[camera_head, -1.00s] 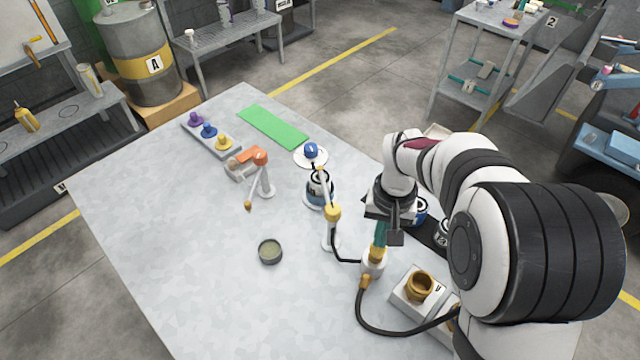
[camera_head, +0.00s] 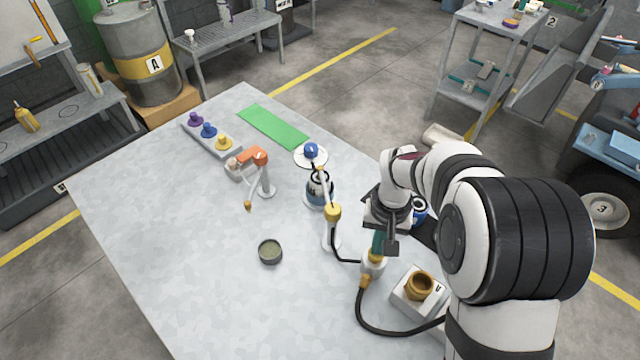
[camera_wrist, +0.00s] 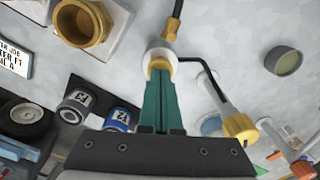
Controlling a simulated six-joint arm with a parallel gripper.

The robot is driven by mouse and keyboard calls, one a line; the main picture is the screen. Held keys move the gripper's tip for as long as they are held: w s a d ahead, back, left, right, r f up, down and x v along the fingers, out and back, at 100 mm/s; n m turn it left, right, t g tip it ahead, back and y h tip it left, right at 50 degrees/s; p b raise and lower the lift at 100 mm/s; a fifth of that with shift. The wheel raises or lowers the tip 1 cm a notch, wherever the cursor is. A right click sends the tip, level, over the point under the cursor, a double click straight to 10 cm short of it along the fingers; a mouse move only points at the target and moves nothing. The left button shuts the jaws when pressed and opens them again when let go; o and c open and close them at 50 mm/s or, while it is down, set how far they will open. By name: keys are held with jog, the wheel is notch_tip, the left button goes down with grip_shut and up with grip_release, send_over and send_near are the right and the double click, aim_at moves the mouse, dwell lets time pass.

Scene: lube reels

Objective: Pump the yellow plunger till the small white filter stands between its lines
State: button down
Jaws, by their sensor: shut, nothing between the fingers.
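My gripper (camera_head: 377,250) is shut and empty, pointing down. Its teal fingers (camera_wrist: 160,105) have their tips at the top of the yellow plunger (camera_wrist: 159,65) on a white pump body. The plunger also shows in the head view (camera_head: 376,257), with only a short part standing out. A small white filter with dark bands and a blue base (camera_head: 318,190) stands under the spout of a yellow-collared post (camera_head: 333,213). Its lines and level are too small to read. In the wrist view this post's yellow collar (camera_wrist: 239,127) is right of the fingers.
Black hoses run from the pump to the post and front right. A brass cup in a white block (camera_head: 420,285) stands right of the pump. A round dark dish (camera_head: 270,251) and an orange-topped stand (camera_head: 257,158) are left. The table's front left is clear.

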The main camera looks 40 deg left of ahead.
notch_tip(320, 180, up, 7)
jog(key=shift+r, duration=0.2)
dwell(0.4)
dwell(1.1)
jog(key=s+d+r+m, duration=0.2)
jog(key=d+r, duration=0.1)
jog(key=d, duration=0.3)
jog(key=s+d+r+m, duration=0.1)
jog(key=d+r+m, duration=0.15)
jog(key=d, duration=0.35)
jog(key=s+d+m+y, duration=0.1)
jog(key=s+d+m, duration=0.6)
jog(key=s+d, duration=0.5)
jog(key=s+r, duration=0.1)
jog(key=s, duration=0.3)
jog(key=shift+y, duration=0.4)
